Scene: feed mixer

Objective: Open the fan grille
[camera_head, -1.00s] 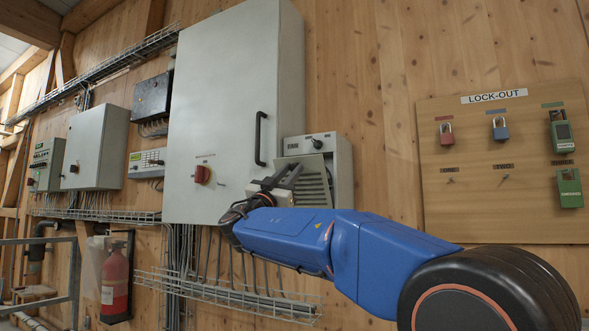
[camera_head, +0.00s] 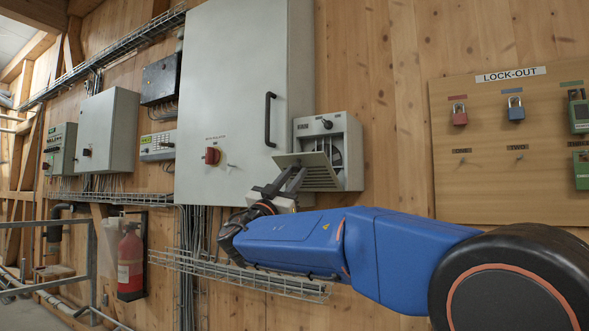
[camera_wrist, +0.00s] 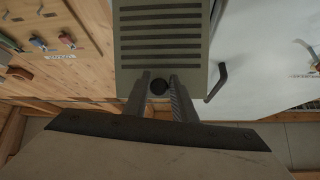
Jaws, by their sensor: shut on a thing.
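The fan grille (camera_head: 318,172) is a grey-green slatted flap on the small grey fan box (camera_head: 354,160) right of the big cabinet. It stands tilted outward from the box, and part of the dark fan opening shows behind it. My gripper (camera_head: 294,178) is at the grille's outer left side, shut on it. In the wrist view the slatted grille (camera_wrist: 165,35) fills the top middle, and my gripper's two fingers (camera_wrist: 159,80) reach its near edge, with a dark round knob (camera_wrist: 158,88) between them. The grip itself is partly hidden.
The large grey cabinet (camera_head: 235,80) with a black handle (camera_head: 269,118) and red switch (camera_head: 212,156) is left of the fan box. A wire cable tray (camera_head: 240,280) runs below. The lock-out board (camera_head: 500,190) with padlocks hangs right; bare wood wall lies between.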

